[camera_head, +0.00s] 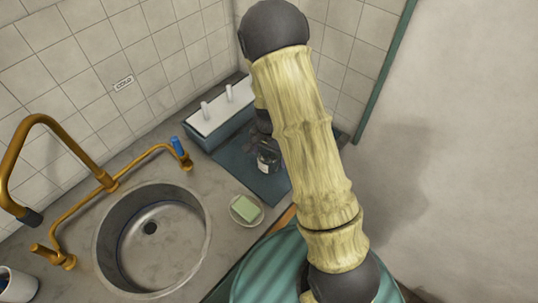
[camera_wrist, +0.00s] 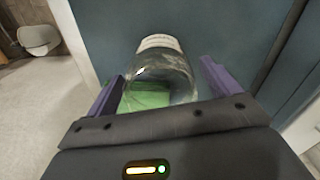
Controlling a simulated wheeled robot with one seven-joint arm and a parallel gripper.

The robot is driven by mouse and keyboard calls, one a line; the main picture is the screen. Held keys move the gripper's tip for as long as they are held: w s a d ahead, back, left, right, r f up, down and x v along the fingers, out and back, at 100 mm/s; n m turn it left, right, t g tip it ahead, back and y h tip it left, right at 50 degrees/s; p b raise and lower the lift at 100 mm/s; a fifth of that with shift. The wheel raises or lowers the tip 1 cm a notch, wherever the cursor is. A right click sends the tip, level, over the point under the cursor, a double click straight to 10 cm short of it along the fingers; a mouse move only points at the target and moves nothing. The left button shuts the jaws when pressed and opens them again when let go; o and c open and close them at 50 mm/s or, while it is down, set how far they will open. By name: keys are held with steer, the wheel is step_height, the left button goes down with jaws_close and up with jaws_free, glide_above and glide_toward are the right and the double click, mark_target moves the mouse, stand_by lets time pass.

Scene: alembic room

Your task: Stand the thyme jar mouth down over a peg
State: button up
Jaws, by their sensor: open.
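A clear glass jar with a pale label (camera_wrist: 158,43) fills the middle of the wrist view, between my fingers. Something green shows low in or behind its glass. The label is too blurred to read. In the head view a small jar (camera_head: 267,162) with a pale label is at the teal mat, partly hidden by dark gripper parts. My gripper (camera_wrist: 160,82) is open, with one purple finger on each side of the jar; I cannot tell whether they touch it. Two upright white pegs (camera_head: 205,109) (camera_head: 229,92) stand on a white-topped teal block (camera_head: 219,113) behind the jar.
A teal mat (camera_head: 262,188) lies under this area. A green soap bar on a dish (camera_head: 245,210) sits in front. A round steel sink (camera_head: 152,240) and brass taps (camera_head: 108,182) are to the left. Tiled walls close off the back. My arm hides the right side.

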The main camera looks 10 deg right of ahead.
step_height(320, 180, up, 11)
steer(key=b, duration=0.1)
stand_by(0.3)
steer(key=shift+s+r, duration=0.1)
stand_by(0.3)
steer(key=s+d+r+n+t, duration=0.1)
steer(key=s+r+n, duration=0.2)
steer(key=s, duration=0.4)
steer(key=s+d+r+n+t, duration=0.1)
steer(key=s+d+r+n, duration=0.1)
steer(key=s+n, duration=0.3)
steer(key=shift+s+r+n+t, duration=0.3)
steer(key=shift+s+r, duration=0.15)
steer(key=shift+s, duration=0.4)
steer(key=shift+o, duration=0.4)
